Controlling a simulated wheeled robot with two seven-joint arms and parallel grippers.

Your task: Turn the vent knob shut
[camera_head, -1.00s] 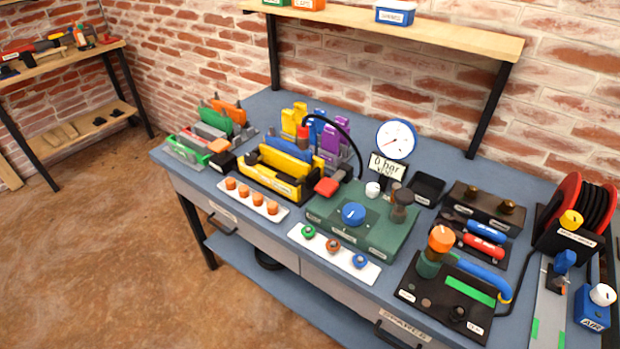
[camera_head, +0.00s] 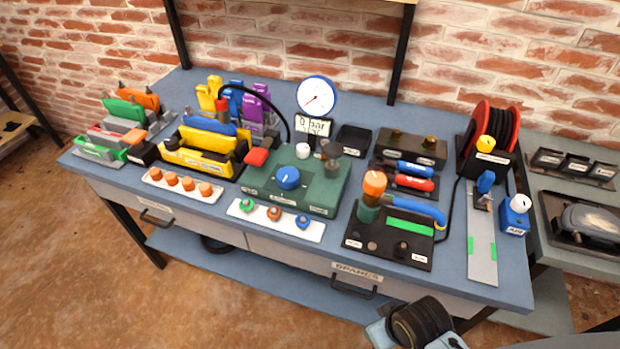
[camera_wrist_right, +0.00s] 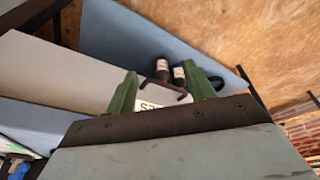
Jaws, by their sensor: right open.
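A green pump block (camera_head: 325,190) stands on the blue workbench, with a blue knob (camera_head: 288,178) on top, a white knob (camera_head: 303,150) behind it and a dark knob (camera_head: 330,149) to the right. Their labels are too small to read, so I cannot tell which is the vent knob. A round blue-rimmed gauge (camera_head: 317,96) and a "0 bar" display (camera_head: 313,127) stand behind. My right gripper (camera_wrist_right: 162,85) is open in the wrist view, with a drawer handle and label between its green fingers in the picture. It is away from the knobs. My left gripper is out of view.
A black panel (camera_head: 390,246) with an orange-topped handle stands right of the block. A white strip (camera_head: 275,220) with small knobs lies in front. A hose reel (camera_head: 489,135) and blue unit (camera_head: 515,214) are at the right. A drawer handle (camera_head: 354,285) juts from the bench front.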

